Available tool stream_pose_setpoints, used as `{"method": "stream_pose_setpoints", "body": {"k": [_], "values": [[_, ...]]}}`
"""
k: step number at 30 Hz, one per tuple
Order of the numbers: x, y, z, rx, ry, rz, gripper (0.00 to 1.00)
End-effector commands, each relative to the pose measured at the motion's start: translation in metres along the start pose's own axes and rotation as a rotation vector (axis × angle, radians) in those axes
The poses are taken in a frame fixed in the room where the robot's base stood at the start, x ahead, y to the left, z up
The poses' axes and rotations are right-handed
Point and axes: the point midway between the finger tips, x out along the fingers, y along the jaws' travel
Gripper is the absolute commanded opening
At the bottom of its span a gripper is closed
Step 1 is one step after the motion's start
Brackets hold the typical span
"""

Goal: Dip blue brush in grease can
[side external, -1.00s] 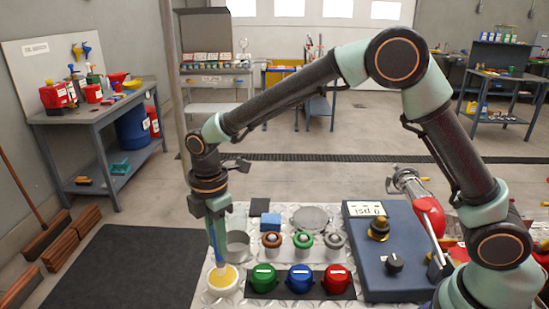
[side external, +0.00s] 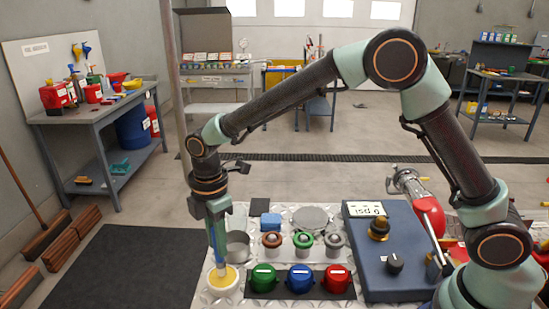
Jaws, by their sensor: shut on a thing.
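My gripper (side external: 216,207) is shut on the blue brush (side external: 217,238), which points down at a slight tilt. The lower end of the brush is at the yellow grease in the white grease can (side external: 223,291). The bristle tip is hidden or too small to make out, so I cannot tell how deep it sits. The can stands at the front left corner of the metal work plate.
Green (side external: 264,278), blue (side external: 300,278) and red (side external: 336,278) lidded pots stand in a dark tray right of the can. Behind are an empty metal cup (side external: 238,245), a blue block (side external: 270,221) and several capped fittings. A blue gauge box (side external: 385,250) stands at right.

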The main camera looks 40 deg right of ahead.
Motion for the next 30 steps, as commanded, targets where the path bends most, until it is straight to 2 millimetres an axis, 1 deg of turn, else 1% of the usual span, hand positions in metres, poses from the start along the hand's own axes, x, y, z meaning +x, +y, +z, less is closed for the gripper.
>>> {"method": "stream_pose_setpoints", "body": {"k": [18, 30], "values": [[0.0069, 0.0001, -0.0001, 0.0, 0.0, 0.0, 0.0], [0.0072, 0.0001, 0.0, 0.0, 0.0, 0.0, 0.0]]}}
